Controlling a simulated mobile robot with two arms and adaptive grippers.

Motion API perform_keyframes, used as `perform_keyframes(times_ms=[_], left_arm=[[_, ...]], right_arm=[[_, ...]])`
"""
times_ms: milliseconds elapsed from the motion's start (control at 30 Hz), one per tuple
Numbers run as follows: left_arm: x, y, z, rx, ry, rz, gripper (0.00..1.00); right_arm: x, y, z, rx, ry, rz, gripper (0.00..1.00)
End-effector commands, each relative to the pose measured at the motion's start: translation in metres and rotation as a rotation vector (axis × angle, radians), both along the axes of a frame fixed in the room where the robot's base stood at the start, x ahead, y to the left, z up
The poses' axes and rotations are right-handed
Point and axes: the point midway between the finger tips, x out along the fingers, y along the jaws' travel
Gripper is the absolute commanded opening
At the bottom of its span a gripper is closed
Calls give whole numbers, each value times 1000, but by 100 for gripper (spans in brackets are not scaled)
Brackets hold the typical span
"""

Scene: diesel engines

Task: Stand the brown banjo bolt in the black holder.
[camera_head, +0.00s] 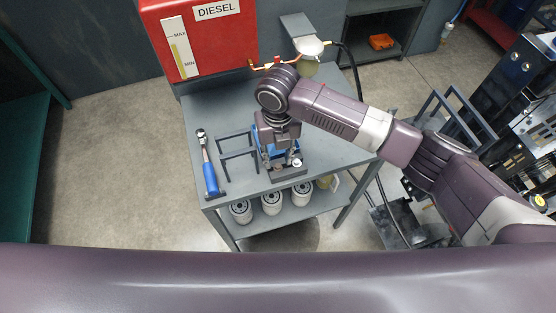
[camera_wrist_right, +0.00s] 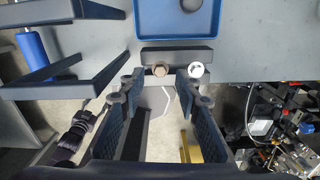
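The black holder (camera_wrist_right: 180,52) is a dark block near the table's front edge; it also shows in the head view (camera_head: 289,174) below my right gripper. The brown banjo bolt (camera_wrist_right: 160,69) shows its hex head at the holder's near side. How deep it sits is hidden. A silver-white bolt (camera_wrist_right: 195,70) is just to its right. My right gripper (camera_wrist_right: 157,93) is open and points down at the holder. Its fingertips are spread on both sides of the brown bolt with gaps, and nothing is gripped. My left gripper is not in view.
A blue tray (camera_wrist_right: 180,37) lies behind the holder. A dark frame stand (camera_head: 239,153) and a blue-handled ratchet (camera_head: 209,170) are to the left on the grey table (camera_head: 345,150). A red diesel tank (camera_head: 205,45) stands at the back. Filters (camera_head: 271,203) sit on the lower shelf.

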Motion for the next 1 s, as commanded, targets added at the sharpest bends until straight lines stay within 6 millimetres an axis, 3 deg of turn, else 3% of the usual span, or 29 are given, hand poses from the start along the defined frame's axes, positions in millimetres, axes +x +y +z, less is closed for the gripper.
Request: perform_keyframes(times_ms=[300,500,1000], left_arm=[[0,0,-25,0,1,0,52],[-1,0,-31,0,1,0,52],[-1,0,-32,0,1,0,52]], right_arm=[[1,0,67,2,-5,2,31],[1,0,94,1,-3,0,31],[0,0,102,0,0,0,31]])
